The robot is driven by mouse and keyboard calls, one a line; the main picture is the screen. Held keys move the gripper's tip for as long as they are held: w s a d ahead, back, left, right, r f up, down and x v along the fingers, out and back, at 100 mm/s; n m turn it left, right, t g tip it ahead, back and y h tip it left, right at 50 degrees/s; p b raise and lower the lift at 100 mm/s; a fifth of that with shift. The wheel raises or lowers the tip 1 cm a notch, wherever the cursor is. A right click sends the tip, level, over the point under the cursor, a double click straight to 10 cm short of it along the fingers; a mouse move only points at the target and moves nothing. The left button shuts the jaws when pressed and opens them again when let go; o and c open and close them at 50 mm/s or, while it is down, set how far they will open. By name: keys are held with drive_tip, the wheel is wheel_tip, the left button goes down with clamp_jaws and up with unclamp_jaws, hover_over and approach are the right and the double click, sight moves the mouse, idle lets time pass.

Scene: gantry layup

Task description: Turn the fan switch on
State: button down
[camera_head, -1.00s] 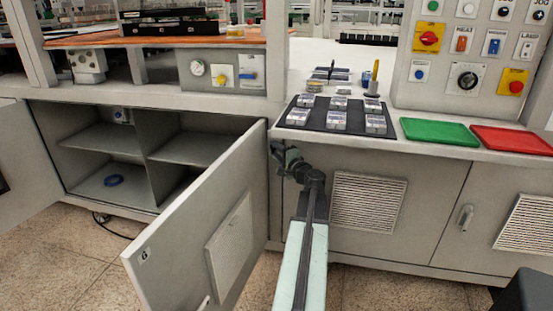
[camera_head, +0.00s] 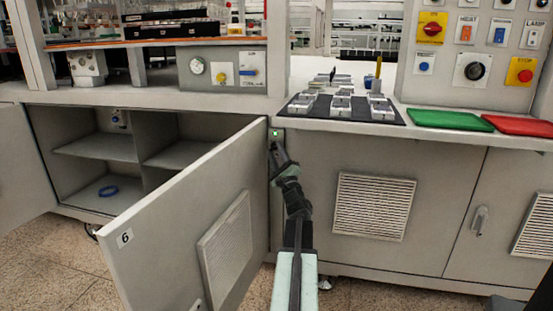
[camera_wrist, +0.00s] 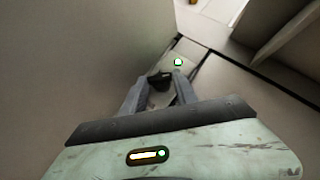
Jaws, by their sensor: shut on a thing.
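A small pale plate with a dark knob-like part, apparently the fan switch (camera_wrist: 158,86), shows in the wrist view. A green light (camera_wrist: 178,62) is lit just beyond it, and it also shows on the narrow post in the head view (camera_head: 276,133). My gripper (camera_wrist: 166,76) has its two grey fingers on either side of the dark part and is shut on it. In the head view my gripper (camera_head: 275,143) is at the post between the open cabinet and the bench front. It hides most of the switch there, and no label is readable.
An open cabinet door (camera_head: 180,230) marked 6 stands close left of my arm. A vented bench front (camera_head: 375,207) is to the right. Above it are a black mat (camera_head: 385,125) with metal parts, a green tray (camera_head: 450,119) and a red tray (camera_head: 520,126).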

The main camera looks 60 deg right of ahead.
drive_tip(key=shift+w+m, duration=0.1)
drive_tip(key=shift+m, duration=0.2)
drive_tip(key=c, duration=1)
unclamp_jaws()
drive_tip(key=shift+o, duration=0.2)
drive_tip(key=b+v, duration=0.4)
drive_tip(key=v, duration=0.4)
drive_tip(key=shift+w+f, duration=0.1)
